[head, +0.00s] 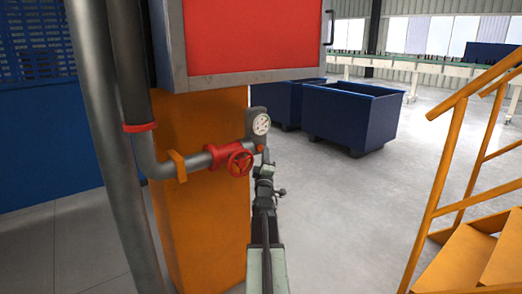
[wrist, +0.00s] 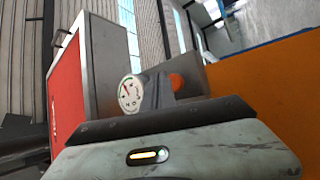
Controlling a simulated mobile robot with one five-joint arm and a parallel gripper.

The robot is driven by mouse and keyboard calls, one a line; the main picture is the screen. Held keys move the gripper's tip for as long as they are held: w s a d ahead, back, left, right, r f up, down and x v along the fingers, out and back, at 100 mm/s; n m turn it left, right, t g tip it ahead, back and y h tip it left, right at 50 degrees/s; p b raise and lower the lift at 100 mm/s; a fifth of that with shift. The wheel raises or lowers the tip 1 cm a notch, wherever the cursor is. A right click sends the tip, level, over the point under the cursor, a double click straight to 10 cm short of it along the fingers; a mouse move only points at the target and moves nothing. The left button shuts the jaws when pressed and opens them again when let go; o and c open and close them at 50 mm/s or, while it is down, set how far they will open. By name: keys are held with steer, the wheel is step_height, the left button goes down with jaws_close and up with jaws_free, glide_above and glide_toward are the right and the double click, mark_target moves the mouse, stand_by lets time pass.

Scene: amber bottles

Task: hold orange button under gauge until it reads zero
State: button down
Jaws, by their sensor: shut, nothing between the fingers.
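The gauge (head: 261,124) is a round white dial in a grey housing at the end of the pipe. In the wrist view the gauge (wrist: 130,93) appears turned sideways, with a dark needle and coloured marks; its reading is too small to tell. An orange button (wrist: 176,82) shows beside it in that view, on the side toward the orange pillar. My gripper (head: 265,156) is shut and empty, just below the gauge in the head view. Its dark fingers (wrist: 159,88) reach close to the button and partly cover it; I cannot tell whether they touch it.
A red valve wheel (head: 240,160) sits on the grey pipe just left of my gripper. The orange pillar (head: 200,215) stands behind the pipe, under a red panel (head: 250,35). Blue bins (head: 352,115) stand behind on open floor. Yellow stairs (head: 470,240) are at right.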

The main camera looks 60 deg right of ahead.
stand_by(0.4)
steer(key=shift+w+d, duration=0.15)
steer(key=shift+w, duration=0.25)
steer(key=shift+w+d+r, duration=0.1)
steer(key=shift+w+d, duration=0.1)
steer(key=shift+w, duration=0.55)
stand_by(3.5)
steer(key=shift+a, duration=0.1)
steer(key=shift+v, duration=0.75)
steer(key=shift+s, duration=0.25)
